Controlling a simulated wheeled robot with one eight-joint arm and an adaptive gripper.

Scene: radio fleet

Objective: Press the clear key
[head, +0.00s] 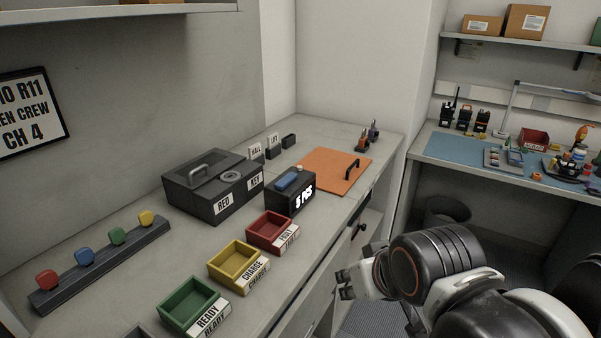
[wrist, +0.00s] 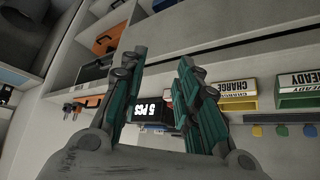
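A black counter box (head: 290,194) with a lit display reading "5 PCS" stands on the grey worktop. A blue key (head: 288,180) lies on its top, with a smaller grey piece beside it; I cannot read any label on them. My gripper (head: 343,284) is in front of the worktop, to the right of and below the box in the head view. It is apart from the box. Its two teal-padded fingers (wrist: 160,58) are spread with nothing between them.
Red (head: 272,233), yellow (head: 238,267) and green (head: 193,306) trays line the worktop's front edge. A black lidded box (head: 212,187) stands left of the counter. An orange board (head: 333,170) with a black handle lies behind it. A blue-matted bench (head: 465,150) stands at right.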

